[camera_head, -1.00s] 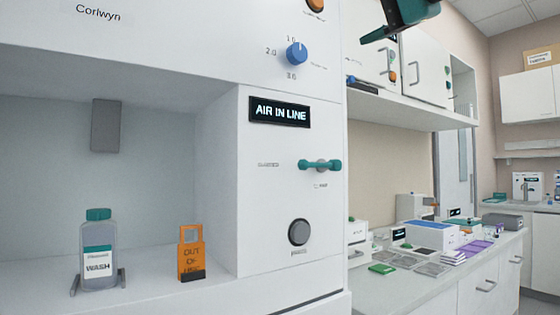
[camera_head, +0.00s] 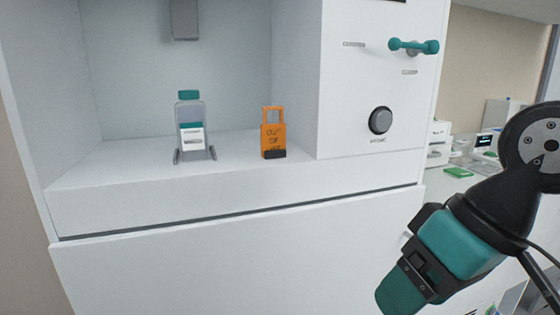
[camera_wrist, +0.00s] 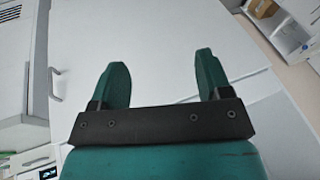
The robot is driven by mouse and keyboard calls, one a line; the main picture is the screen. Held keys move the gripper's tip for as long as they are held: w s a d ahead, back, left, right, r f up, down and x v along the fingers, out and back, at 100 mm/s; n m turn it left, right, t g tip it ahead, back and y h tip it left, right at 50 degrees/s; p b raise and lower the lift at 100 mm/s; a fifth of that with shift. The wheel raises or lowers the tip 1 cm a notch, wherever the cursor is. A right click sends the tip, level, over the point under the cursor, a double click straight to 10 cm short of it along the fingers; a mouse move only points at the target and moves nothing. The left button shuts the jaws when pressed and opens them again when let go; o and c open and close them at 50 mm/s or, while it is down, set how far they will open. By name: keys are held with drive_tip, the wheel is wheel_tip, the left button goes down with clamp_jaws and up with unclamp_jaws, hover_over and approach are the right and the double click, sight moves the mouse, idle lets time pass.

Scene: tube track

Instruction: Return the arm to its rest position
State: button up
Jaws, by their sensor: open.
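My gripper (camera_wrist: 162,68) is open in the wrist view, with its two teal fingers apart and nothing between them. Beyond the fingers are pale cabinet fronts. In the head view, my black and teal arm hangs at the lower right, in front of the white machine (camera_head: 240,270), and slants down toward the bottom edge. The fingers cannot be made out there.
The machine's recess holds a teal-capped bottle (camera_head: 191,112) on a small stand and an orange tag (camera_head: 272,139). A teal lever (camera_head: 413,47) and a round grey button (camera_head: 380,120) are on its panel. A counter with lab items (camera_head: 458,172) lies behind my arm.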

drive_tip(key=s+f+n+g, duration=0.1)
drive_tip(key=s+f, duration=0.2)
drive_tip(key=s, duration=0.1)
wheel_tip(320, 180, up, 12)
drive_tip(key=p, duration=1.2)
drive_tip(key=shift+d+n+h, duration=0.2)
drive_tip(key=shift+n+h, duration=0.1)
drive_tip(key=shift+f, duration=0.1)
